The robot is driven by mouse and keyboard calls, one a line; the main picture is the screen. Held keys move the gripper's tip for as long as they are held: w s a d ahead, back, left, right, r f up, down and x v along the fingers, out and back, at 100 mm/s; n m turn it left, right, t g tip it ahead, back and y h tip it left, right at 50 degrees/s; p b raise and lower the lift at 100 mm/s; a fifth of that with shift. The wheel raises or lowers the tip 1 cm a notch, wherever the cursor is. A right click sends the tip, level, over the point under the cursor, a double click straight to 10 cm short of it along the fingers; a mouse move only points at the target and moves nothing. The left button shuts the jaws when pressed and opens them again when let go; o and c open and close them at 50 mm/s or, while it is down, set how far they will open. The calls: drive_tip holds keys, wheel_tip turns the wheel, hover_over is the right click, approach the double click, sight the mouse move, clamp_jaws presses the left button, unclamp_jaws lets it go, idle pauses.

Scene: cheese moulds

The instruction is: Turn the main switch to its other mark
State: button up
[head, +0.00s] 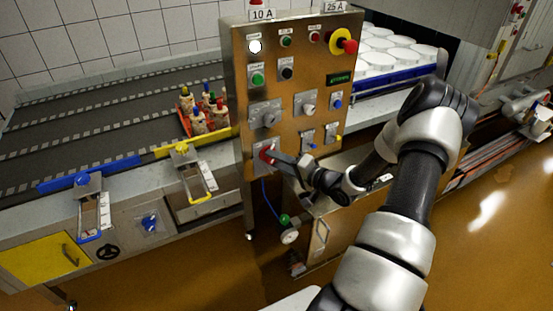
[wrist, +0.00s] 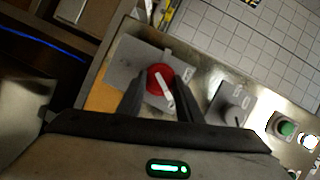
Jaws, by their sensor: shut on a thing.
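The main switch is a red round knob with a white bar on a grey plate, low on the left of the steel control panel. It shows in the wrist view as the red knob (wrist: 158,78) on its plate (wrist: 124,63), and in the head view as a small red patch (head: 266,153) partly hidden by my gripper. My gripper (head: 273,156) reaches it from the right in the head view. In the wrist view its two dark fingers (wrist: 158,100) stand on either side of the knob, closed on it. The white bar points down and slightly right in the wrist view.
The control panel (head: 240,90) carries a grey rotary switch (head: 266,115) just above, several push buttons, and a red emergency knob on a yellow ring (head: 343,41). A conveyor (head: 90,115) with a red crate of bottles lies left. White moulds (head: 390,52) stand behind right.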

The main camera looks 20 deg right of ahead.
drive_tip(key=shift+w+d+m, duration=0.1)
drive_tip(key=shift+m, duration=0.6)
drive_tip(key=shift+t+y, duration=0.3)
drive_tip(key=o, duration=1)
drive_tip(key=shift+o, duration=0.2)
drive_tip(key=v, duration=1.7)
drive_tip(key=shift+d+r, duration=0.1)
drive_tip(key=shift+r, duration=0.05)
